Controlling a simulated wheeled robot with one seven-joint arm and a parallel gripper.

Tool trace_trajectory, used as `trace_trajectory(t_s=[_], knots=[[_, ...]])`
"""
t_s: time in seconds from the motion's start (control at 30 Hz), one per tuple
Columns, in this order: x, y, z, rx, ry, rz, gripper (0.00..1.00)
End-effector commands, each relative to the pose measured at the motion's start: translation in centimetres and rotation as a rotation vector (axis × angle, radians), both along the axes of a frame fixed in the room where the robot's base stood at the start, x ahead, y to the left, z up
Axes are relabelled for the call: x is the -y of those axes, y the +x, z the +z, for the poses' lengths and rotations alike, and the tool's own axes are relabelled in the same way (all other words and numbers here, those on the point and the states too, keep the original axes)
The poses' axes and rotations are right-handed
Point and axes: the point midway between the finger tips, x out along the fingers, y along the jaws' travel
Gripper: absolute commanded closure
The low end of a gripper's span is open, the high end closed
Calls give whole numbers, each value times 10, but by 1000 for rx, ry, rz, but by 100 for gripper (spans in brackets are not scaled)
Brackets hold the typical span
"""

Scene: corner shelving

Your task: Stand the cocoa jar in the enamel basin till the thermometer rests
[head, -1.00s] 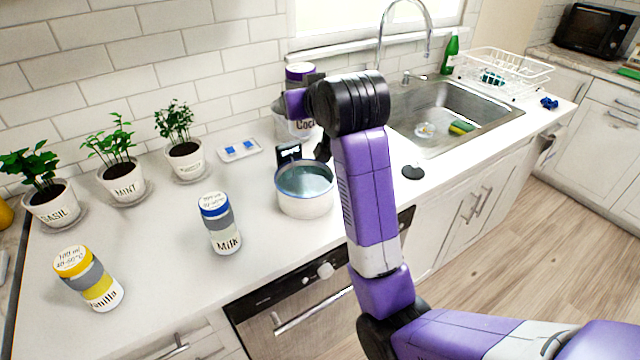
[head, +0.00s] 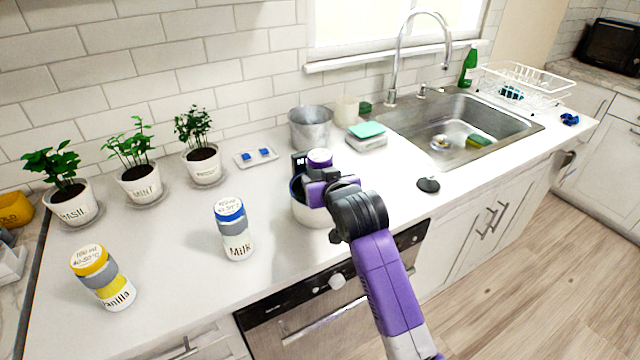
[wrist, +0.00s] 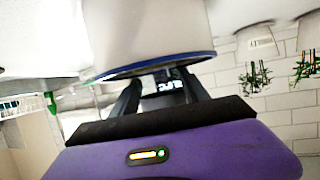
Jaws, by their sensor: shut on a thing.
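The cocoa jar shows only its purple lid (head: 320,157) and a little of its body in the head view. My gripper (head: 318,180) is shut on it from the near side. The jar stands upright at the enamel basin (head: 313,216), within its rim as seen; whether it touches the bottom is hidden. The basin is white with a blue rim; my arm covers its right part. A black thermometer (head: 299,163) is at the basin's back left rim. In the upside-down wrist view, the basin wall (wrist: 150,35) hides the jar, and the thermometer's lit display (wrist: 170,86) shows between my fingers.
The milk jar (head: 234,230) stands left of the basin, the vanilla jar (head: 103,278) farther left. A metal pot (head: 312,128) and a scale-like block with a green top (head: 366,131) stand behind. A black disc (head: 428,184) lies right. Potted herbs line the wall.

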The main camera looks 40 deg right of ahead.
Motion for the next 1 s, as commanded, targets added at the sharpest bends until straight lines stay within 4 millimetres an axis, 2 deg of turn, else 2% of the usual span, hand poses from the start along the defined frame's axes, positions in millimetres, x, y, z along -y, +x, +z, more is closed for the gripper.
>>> trace_trajectory(t_s=[0.13,0.53,0.57,0.67,1.0], knots=[[0,0,-14,1,-2,0,100],[0,0,-19,1,-1,1,100],[0,0,-20,0,-1,0,45],[0,0,-20,0,-1,0,25],[0,0,-18,0,-1,0,25]])
